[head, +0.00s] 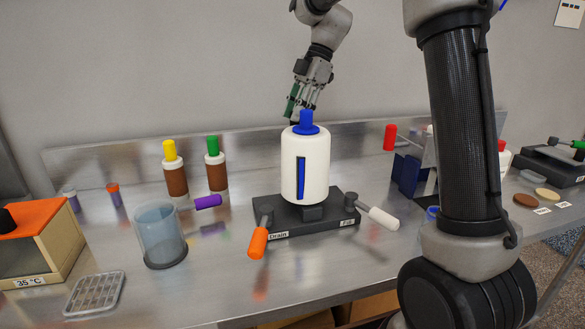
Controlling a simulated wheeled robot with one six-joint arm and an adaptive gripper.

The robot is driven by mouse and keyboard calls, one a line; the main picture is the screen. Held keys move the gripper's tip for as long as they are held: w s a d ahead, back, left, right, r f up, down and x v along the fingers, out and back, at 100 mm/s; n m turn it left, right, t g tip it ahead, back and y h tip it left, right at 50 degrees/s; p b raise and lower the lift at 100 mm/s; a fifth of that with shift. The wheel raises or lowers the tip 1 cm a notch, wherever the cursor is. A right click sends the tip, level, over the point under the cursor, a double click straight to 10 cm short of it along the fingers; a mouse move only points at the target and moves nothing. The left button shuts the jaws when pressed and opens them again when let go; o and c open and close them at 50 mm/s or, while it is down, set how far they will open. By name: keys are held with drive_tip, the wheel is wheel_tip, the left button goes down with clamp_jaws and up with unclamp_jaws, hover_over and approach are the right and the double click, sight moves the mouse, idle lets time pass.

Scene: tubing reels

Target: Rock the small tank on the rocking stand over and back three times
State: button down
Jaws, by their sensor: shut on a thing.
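A white tank (317,166) with a blue cap and a blue level window stands upright on a dark base in the middle of the bench. The dark base (285,226) carries an orange lever and a white lever, with labels "Drain" and "Fill". The tank hides what lies below and behind the gripper.
A clear cylinder (158,234), a purple-ended handle (208,201) and two brown bottles, yellow-capped (175,169) and green-capped (216,164), stand left. An orange-topped box (36,238) is far left. A dark-blue stand (410,174) with a red-ended handle (390,137) is right, partly behind my arm.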

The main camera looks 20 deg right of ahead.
drive_tip(key=shift+d+f, duration=0.15)
drive_tip(key=c, duration=1.1)
unclamp_jaws()
drive_tip(key=shift+d, duration=0.1)
